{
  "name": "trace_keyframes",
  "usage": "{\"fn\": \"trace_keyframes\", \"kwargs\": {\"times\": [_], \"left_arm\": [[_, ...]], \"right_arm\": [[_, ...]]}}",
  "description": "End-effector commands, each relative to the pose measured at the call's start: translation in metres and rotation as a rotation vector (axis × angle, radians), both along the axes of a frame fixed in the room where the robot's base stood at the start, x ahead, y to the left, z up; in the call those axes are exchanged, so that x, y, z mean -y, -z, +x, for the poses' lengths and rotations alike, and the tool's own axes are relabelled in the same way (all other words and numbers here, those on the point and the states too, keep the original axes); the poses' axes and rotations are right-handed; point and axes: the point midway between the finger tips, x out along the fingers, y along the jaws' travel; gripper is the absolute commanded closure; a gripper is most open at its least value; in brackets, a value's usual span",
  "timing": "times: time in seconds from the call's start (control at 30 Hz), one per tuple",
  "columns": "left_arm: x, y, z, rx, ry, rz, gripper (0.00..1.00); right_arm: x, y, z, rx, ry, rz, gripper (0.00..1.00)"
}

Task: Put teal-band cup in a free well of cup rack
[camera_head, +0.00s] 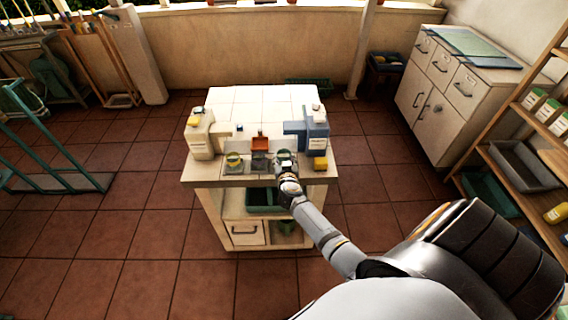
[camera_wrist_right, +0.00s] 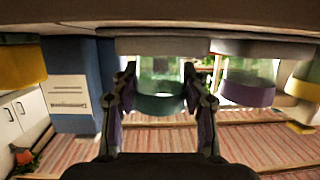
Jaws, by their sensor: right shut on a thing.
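The teal-band cup is between the two fingers of my right gripper in the right wrist view; it is clear greenish with a teal band (camera_wrist_right: 158,104). My right gripper (camera_wrist_right: 160,108) is shut on it. In the head view my right gripper (camera_head: 290,182) is at the front edge of the worktable, and the cup (camera_head: 284,157) shows just beyond it. Whether the cup touches the rack I cannot tell. My left gripper is out of view.
A purple-band cup (camera_wrist_right: 248,92) stands beside the held cup in the wrist view.

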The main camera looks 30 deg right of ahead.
Motion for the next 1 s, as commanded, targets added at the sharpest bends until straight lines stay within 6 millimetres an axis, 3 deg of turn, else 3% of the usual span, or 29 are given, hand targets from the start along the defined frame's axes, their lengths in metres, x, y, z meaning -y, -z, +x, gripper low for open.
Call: {"fn": "trace_keyframes", "kwargs": {"times": [0.03,0.37,0.4,0.53,0.87,1.0], "left_arm": [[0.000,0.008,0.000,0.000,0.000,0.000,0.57],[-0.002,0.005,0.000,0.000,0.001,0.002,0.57],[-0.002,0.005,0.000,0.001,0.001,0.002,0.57],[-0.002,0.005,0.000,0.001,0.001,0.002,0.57],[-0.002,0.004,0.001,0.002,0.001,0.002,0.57],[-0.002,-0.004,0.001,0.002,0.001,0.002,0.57]], "right_arm": [[0.000,0.009,0.001,0.002,-0.001,-0.001,0.92],[0.000,0.009,0.001,0.002,0.000,0.000,0.92],[0.000,0.008,0.001,0.002,0.000,0.000,0.51],[0.000,0.008,0.000,0.002,0.000,0.000,0.34],[0.000,0.006,0.000,0.003,0.000,0.001,0.33],[-0.009,-0.001,-0.015,-0.001,-0.002,0.001,0.33]]}}
